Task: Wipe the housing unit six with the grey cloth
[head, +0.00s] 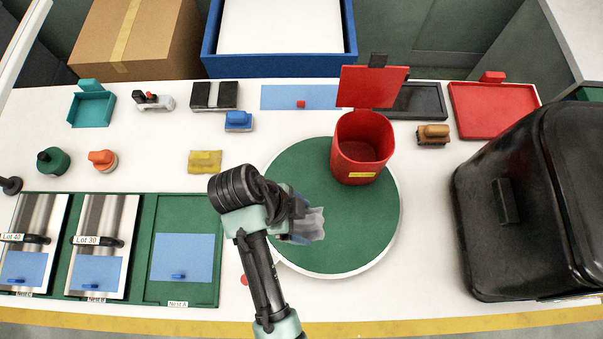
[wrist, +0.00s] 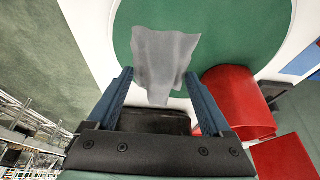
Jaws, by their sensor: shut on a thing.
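My gripper (head: 298,228) is shut on the grey cloth (head: 313,222), which hangs over the green turntable (head: 300,180). In the wrist view the cloth (wrist: 165,55) spreads beyond the fingertips (wrist: 158,78). No marking that reads as unit six is legible. A red open-topped container (head: 345,148) with a yellow label stands upright on the turntable, right of and beyond my gripper. Its label is too small to read, and I cannot tell whether it is the housing. The container shows at the right in the wrist view (wrist: 238,98), apart from the cloth.
A large black bin (head: 530,200) stands at the right. Green nests with blue pads (head: 183,257) lie at the left, two bearing Lot labels.

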